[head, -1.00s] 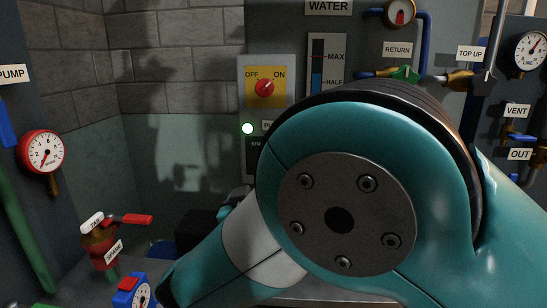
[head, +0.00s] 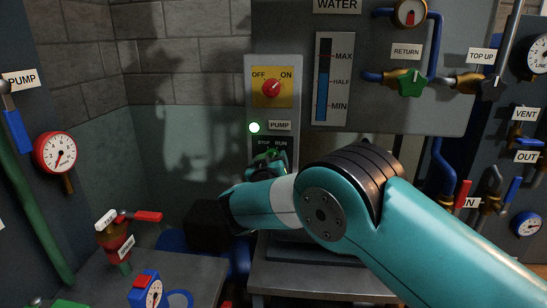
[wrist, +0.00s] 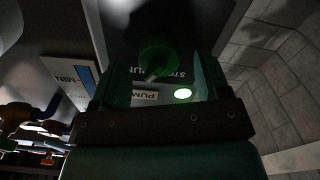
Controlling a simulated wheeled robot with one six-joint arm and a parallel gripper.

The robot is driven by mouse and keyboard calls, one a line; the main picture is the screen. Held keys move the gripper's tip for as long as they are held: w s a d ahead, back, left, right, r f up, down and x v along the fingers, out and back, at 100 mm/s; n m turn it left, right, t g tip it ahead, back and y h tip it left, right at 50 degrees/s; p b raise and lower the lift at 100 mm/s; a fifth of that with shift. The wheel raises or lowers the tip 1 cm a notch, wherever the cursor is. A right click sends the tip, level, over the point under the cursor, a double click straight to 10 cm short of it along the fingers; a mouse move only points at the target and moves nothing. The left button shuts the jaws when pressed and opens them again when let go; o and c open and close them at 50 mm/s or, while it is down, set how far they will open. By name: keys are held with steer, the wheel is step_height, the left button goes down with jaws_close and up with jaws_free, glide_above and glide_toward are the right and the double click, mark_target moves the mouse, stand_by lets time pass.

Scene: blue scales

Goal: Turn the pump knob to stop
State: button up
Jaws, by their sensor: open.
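The pump knob (wrist: 158,52) is green and round, below the STOP (head: 264,142) and RUN (head: 281,142) labels on the dark lower part of the pump panel. In the wrist view, seen upside down, its pale pointer line leans towards the RUN side. My gripper (wrist: 160,78) is open, with one finger on each side of the knob in that view; contact cannot be told. In the head view my gripper (head: 267,162) is in front of the panel and largely hides the knob. The green pump lamp (head: 254,127) is lit.
A red OFF/ON knob (head: 271,88) on a yellow plate sits above. The water gauge (head: 333,80), green return valve (head: 412,84) and pipes are to the right. A red dial (head: 55,153) and red-handled valve (head: 118,235) are at left. A grey bench top (head: 320,278) lies below.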

steer(key=shift+w, duration=0.4)
steer(key=shift+c, duration=0.4)
